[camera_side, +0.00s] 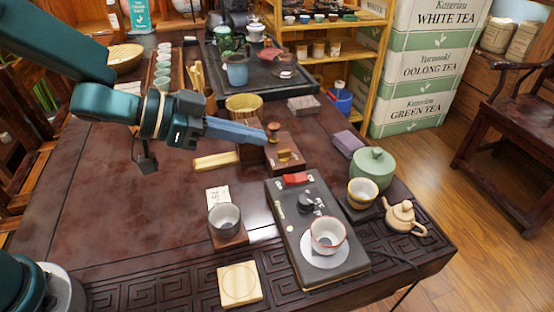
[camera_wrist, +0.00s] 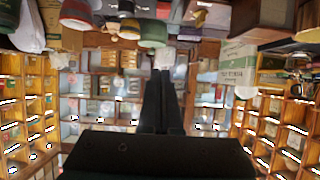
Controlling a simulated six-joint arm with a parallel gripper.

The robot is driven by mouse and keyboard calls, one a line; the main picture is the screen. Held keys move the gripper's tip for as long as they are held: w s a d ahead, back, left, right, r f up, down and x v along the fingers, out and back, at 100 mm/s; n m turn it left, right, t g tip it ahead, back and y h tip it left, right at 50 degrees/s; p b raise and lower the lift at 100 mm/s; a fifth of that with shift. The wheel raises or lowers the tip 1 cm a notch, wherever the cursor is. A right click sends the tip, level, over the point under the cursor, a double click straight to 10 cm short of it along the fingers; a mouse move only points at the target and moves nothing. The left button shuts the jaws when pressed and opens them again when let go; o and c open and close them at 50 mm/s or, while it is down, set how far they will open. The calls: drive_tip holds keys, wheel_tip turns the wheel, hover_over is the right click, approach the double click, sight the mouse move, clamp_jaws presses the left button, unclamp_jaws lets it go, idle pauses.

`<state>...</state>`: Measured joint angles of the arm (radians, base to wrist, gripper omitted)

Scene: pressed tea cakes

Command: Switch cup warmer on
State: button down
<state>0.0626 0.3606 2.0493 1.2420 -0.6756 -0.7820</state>
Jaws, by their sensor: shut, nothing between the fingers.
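The cup warmer (camera_side: 290,226) is a dark flat box at the right front of the table in the side view. A red switch (camera_side: 296,179) sits at its far end, with a black knob (camera_side: 307,203) behind its round pale plate (camera_side: 311,252). A white cup with a red rim (camera_side: 328,236) stands on that plate. My gripper (camera_side: 264,137) is shut and empty, its blue fingers level above the table, behind and to the left of the switch. In the wrist view the dark fingers (camera_wrist: 163,75) are together. I cannot tell the switch's position.
A wooden stamp (camera_side: 273,131) and a dark wooden block (camera_side: 284,155) are close by the fingertips. A green lidded jar (camera_side: 372,168), yellow cup (camera_side: 362,192) and small teapot (camera_side: 403,216) stand right of the warmer. A grey cup (camera_side: 224,219) stands left.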

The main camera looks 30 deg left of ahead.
drive_tip(key=shift+s+a+r, duration=0.35)
drive_tip(key=shift+r, duration=0.1)
drive_tip(key=s+a+r+n+t+y, duration=0.3)
drive_tip(key=a+r+n+t+y, duration=0.4)
drive_tip(key=a+r, duration=0.5)
drive_tip(key=s+f+n+g+y, duration=0.1)
drive_tip(key=s+f+g, duration=0.4)
drive_tip(key=s, duration=0.3)
drive_tip(key=s+f+n+g+y, duration=0.1)
drive_tip(key=s+f+g, duration=0.4)
drive_tip(key=s, duration=0.3)
drive_tip(key=shift+d, duration=0.3)
